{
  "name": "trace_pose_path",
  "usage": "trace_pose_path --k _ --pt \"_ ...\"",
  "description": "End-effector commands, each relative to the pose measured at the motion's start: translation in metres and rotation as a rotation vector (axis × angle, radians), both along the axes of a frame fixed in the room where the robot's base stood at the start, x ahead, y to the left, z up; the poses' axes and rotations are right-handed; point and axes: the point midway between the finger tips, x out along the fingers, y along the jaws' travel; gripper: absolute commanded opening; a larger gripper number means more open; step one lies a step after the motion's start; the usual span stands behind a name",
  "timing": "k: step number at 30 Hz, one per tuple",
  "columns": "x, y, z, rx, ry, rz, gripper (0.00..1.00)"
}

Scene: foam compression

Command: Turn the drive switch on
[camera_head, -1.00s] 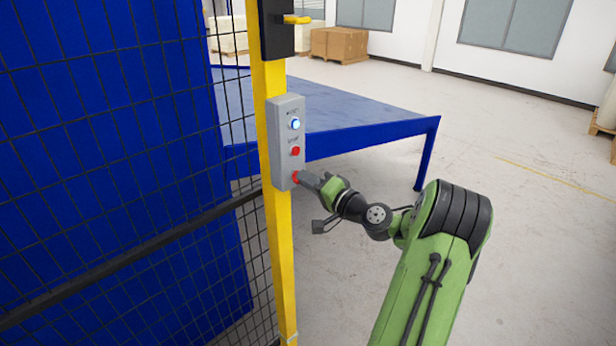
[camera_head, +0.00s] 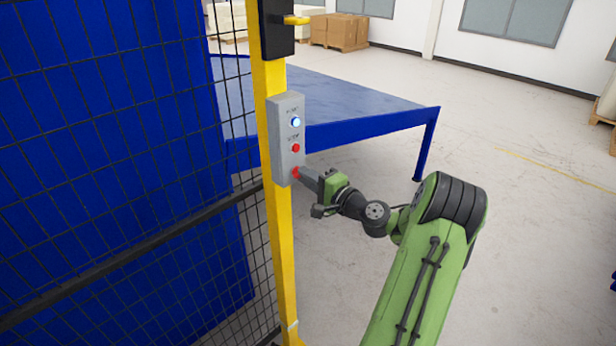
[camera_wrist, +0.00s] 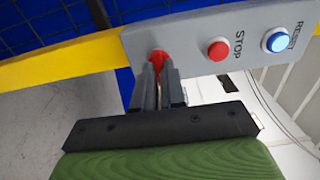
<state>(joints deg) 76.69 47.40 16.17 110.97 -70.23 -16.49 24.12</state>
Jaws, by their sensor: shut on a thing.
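A grey control box (camera_head: 283,120) is mounted on a yellow post. It carries a lit blue RESET button (camera_head: 295,122), a red STOP button (camera_head: 296,147) and a red switch (camera_head: 295,172) at its lower end. In the wrist view the red switch (camera_wrist: 158,58) shows between and behind my fingertips, partly hidden by them. My gripper (camera_head: 302,174) is at the switch from the right, its fingers close together on it. In the wrist view my gripper (camera_wrist: 158,72) points straight at the box face (camera_wrist: 190,30). Any label by the switch is hidden or unreadable.
The yellow post (camera_head: 283,240) borders a black mesh fence with a blue panel (camera_head: 110,130) on the left. A black latch box with a yellow handle (camera_head: 296,20) sits above. A blue table (camera_head: 370,120) stands behind. The floor at right is open.

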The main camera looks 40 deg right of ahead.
Motion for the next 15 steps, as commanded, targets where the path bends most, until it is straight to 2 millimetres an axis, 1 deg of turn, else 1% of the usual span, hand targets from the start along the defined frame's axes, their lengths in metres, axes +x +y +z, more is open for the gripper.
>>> trace_pose_path --k 7,8,12,15 --pt "-0.0004 -0.0004 -0.0009 0.004 0.001 -0.001 0.00" --pt "-0.0004 -0.0004 -0.0009 0.003 0.001 -0.001 0.13" --pt "-0.0003 -0.0003 -0.0008 0.002 0.001 -0.001 0.35" --pt "-0.0002 -0.0002 -0.0006 0.002 0.000 -0.001 0.36"
